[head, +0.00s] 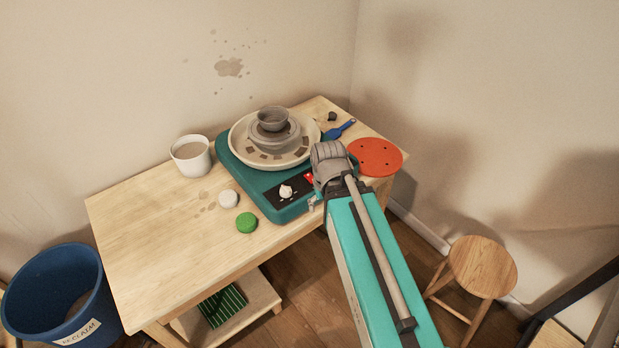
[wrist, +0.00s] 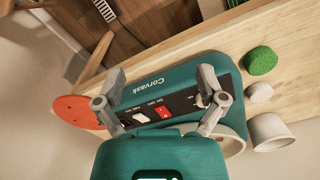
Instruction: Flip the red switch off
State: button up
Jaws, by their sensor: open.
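The red switch (wrist: 163,113) sits on the black control panel of the teal pottery wheel base (wrist: 165,75), with small white lettering beside it. In the head view, a sliver of the red switch (head: 309,178) shows beside my arm, which hides part of the panel. My gripper (wrist: 161,75) is open over the wheel base, its two grey fingers spread to either side of the switch in the wrist view. Nothing is between the fingers. Which way the switch is set is too small to tell.
A white knob (head: 286,191) is on the same panel. A grey pot (head: 273,119) stands on the wheel. A white cup (head: 191,156), a green sponge (head: 246,222), a white round piece (head: 228,198) and a red disc (head: 375,156) are nearby. The table's left side is clear.

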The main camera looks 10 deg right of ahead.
jog(key=shift+w+r+n, duration=0.1)
jog(key=shift+w+n, duration=0.2)
jog(key=c, duration=0.6)
jog(key=shift+w+r+n+p, duration=0.2)
jog(key=shift+w+n+p, duration=0.1)
jog(key=shift+w+n, duration=0.3)
jog(key=c, duration=0.5)
jog(key=w+r+n+p, duration=0.2)
jog(key=w+n, duration=0.6)
jog(key=n, duration=0.1)
jog(key=shift+r+t, duration=0.25)
jog(key=shift+t, duration=0.05)
jog(key=w+r+n+p, duration=0.3)
jog(key=w+n, duration=0.7)
jog(key=n, duration=0.2)
jog(key=shift+d+t+y+p, duration=0.3)
jog(key=shift+r, duration=0.1)
